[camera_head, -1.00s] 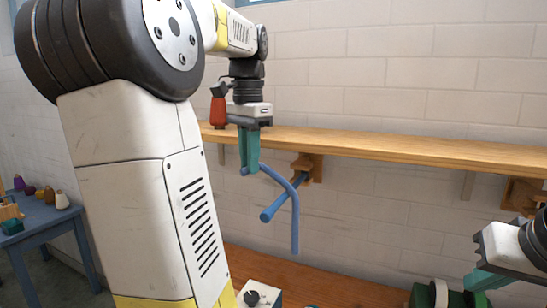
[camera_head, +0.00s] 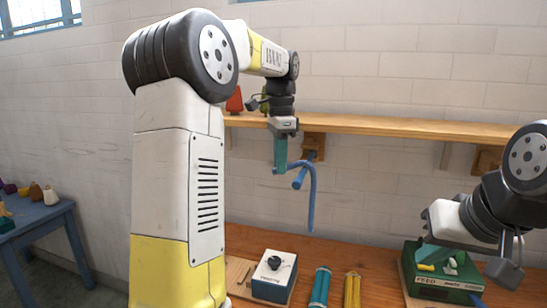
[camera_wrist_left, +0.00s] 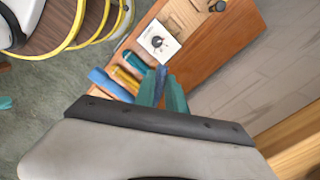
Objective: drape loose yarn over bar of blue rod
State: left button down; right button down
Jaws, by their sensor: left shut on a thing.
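My left gripper (camera_head: 280,168) is shut on one end of the loose blue yarn (camera_head: 312,200), in front of the shelf. Its teal fingers show in the left wrist view (camera_wrist_left: 163,94), with blue between them. From the fingers the yarn arches right, crosses the blue rod (camera_head: 299,181) and hangs down on the rod's right side. It looks to pass over the rod, but I cannot tell contact for sure. The rod sticks out from a wooden bracket (camera_head: 314,143) under the shelf. My right gripper (camera_head: 432,256) is low at the right, by a green box; its finger gap is unclear.
A wooden shelf (camera_head: 400,129) runs along the wall, with a red cone (camera_head: 235,101) on it. On the bench below are a white box with a dark knob (camera_head: 273,275), a teal skein (camera_head: 320,287), a yellow skein (camera_head: 352,289) and the green box (camera_head: 443,276).

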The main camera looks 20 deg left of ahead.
pick_arm(q)
notch_tip(320, 180, down, 10)
jog(key=shift+f, duration=0.15)
dwell(0.6)
jog(key=shift+d, duration=0.1)
dwell(0.4)
jog(key=c, duration=1.3)
grip_release()
jog(key=shift+o, duration=0.5)
jog(key=o, duration=0.9)
